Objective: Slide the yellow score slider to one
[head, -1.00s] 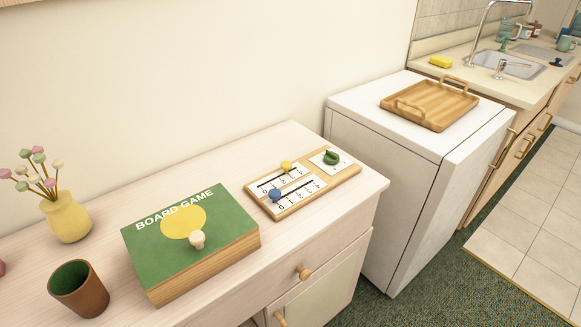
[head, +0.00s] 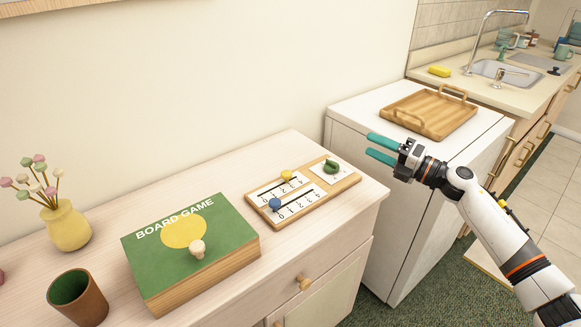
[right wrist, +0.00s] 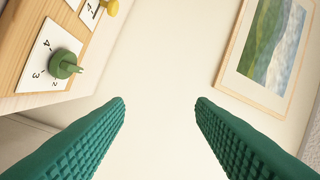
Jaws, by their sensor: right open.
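A wooden score board (head: 330,193) lies on the pale cabinet top. Its yellow slider (head: 287,175) sits partway along the far track, and a blue slider (head: 275,203) sits at the left end of the near track. A green dial (head: 331,166) is at the board's right end; it also shows in the right wrist view (right wrist: 64,65), with the yellow knob (right wrist: 111,7) at the top edge. My right gripper (head: 371,147) is open and empty, right of the board and apart from it, its teal fingers pointing left. My left gripper is out of view.
A green board game box (head: 230,232) with a pale knob stands left of the score board. A brown cup (head: 92,302) and a yellow vase (head: 67,228) with flowers stand further left. A wooden tray (head: 428,124) rests on the white appliance (head: 370,125) at right.

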